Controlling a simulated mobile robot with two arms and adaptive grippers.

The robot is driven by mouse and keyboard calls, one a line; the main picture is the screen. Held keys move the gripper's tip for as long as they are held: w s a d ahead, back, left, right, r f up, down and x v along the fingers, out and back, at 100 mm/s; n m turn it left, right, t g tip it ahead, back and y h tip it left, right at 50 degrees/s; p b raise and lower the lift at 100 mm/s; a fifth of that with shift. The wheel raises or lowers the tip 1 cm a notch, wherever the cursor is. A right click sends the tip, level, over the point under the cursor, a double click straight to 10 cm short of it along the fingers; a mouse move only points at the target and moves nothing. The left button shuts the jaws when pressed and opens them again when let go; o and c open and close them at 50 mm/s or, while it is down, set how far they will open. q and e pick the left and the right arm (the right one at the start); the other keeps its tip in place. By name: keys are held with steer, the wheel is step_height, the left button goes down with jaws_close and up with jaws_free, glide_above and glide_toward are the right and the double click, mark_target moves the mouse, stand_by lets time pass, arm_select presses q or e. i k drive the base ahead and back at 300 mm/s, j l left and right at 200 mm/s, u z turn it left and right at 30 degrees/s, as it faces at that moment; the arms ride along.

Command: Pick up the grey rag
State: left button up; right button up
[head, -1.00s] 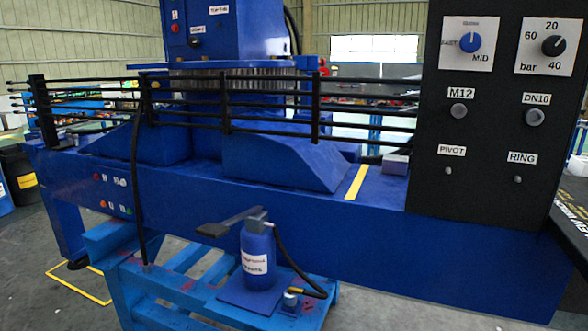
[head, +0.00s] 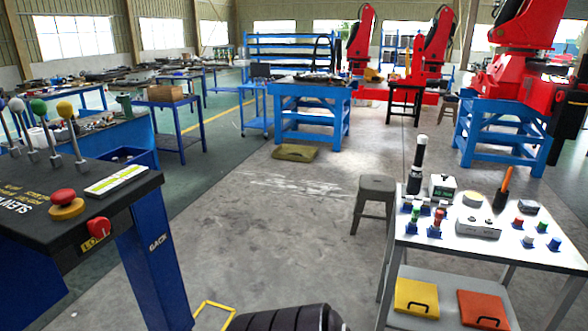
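I cannot make out a grey rag for certain in the head view. A small grey-blue item (head: 531,207) lies at the back right of the white-topped table (head: 455,238); it is too small to tell whether it is cloth. Neither of my grippers is in view.
A grey stool (head: 375,188) stands left of the white-topped table. A black control desk (head: 75,215) with levers and a red button is at the left. An olive folded bundle (head: 297,152) lies on the floor. Open concrete floor lies between. Red robot arms stand at the back.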

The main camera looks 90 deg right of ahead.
mark_target(524, 206)
steer(key=z, duration=4.1)
steer(key=u, duration=1.95)
steer(key=l+u, duration=0.85)
steer(key=k+l+u, duration=0.2)
steer(key=u, duration=0.25)
steer(key=k+l+u, duration=0.15)
steer(key=l+u, duration=0.3)
steer(key=k+l+u, duration=0.2)
steer(key=u, duration=0.2)
steer(key=k+l+u, duration=0.25)
steer(key=k, duration=0.35)
steer(key=k+l+u, duration=0.1)
steer(key=k+u, duration=0.15)
steer(key=k, duration=0.4)
